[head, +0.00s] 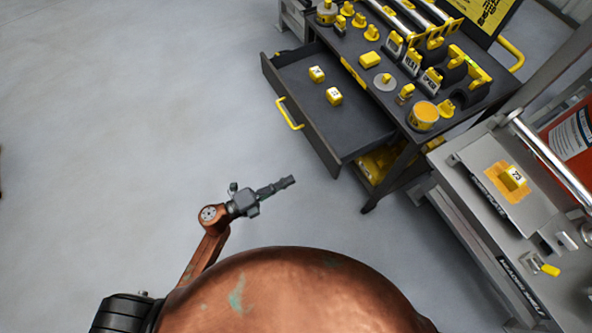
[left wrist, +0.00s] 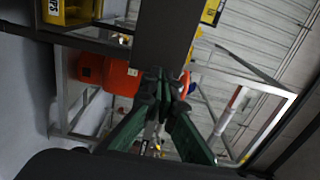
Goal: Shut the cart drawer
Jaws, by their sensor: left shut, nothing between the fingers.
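The cart drawer (head: 325,110) is pulled well out from the dark cart (head: 385,58) in the head view. Two small yellow blocks with white labels lie in it. Its yellow handle (head: 290,114) is on the front face, toward the lower left. My left gripper (head: 290,181) is shut and empty, below the drawer front and apart from the handle in the head view. In the left wrist view its green fingers (left wrist: 160,85) come together in front of a dark panel that I cannot identify for sure. My right gripper is not in view.
The cart top holds several yellow parts and an orange-topped tin (head: 423,115). A grey workbench (head: 500,205) with a yellow block on an orange patch stands at the right. The floor (head: 140,130) left of the drawer is clear.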

